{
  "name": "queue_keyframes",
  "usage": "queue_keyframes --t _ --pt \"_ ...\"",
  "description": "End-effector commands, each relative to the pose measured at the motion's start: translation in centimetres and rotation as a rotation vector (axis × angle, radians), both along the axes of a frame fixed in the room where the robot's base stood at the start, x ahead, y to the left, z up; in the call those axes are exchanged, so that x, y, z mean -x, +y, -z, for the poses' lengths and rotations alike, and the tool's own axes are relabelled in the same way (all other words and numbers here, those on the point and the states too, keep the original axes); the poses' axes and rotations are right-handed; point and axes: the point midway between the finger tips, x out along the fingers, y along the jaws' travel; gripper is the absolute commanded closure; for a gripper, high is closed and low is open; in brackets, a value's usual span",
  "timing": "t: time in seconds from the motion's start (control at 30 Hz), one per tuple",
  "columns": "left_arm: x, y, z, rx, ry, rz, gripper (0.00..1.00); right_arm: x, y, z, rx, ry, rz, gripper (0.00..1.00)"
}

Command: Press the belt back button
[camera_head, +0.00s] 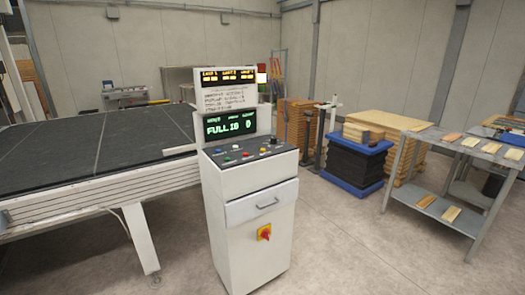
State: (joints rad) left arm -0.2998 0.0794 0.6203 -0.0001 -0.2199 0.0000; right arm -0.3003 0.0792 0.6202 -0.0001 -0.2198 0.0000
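A white control cabinet (251,232) stands upright in the middle of the head view. Its sloped top panel (236,161) carries several small coloured buttons and knobs. A green-lit display (229,124) above the panel reads roughly "FULL10 0". A second display with orange digits (227,76) sits higher, above printed text too small to read. The button labels are too small to read, so I cannot tell which one is the belt back button. Neither of my grippers is in view.
A wide dark conveyor belt (95,142) runs left of the cabinet. A red rotary switch (264,232) and a drawer handle (267,204) are on the cabinet front. The floor in front right is clear.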

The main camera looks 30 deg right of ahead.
Motion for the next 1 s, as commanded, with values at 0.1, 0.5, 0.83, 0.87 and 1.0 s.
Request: queue_keyframes --t 0.1,0.5,0.83,0.87,1.0 --pt "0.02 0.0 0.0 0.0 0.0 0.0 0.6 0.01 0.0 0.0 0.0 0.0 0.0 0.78" --pt "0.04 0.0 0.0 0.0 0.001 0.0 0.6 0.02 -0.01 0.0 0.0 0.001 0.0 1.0" --pt "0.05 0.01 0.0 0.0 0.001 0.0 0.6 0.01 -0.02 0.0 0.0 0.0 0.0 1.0" --pt "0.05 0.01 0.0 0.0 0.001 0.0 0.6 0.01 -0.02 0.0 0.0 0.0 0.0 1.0" --pt "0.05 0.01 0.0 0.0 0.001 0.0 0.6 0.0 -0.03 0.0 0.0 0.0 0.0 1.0"
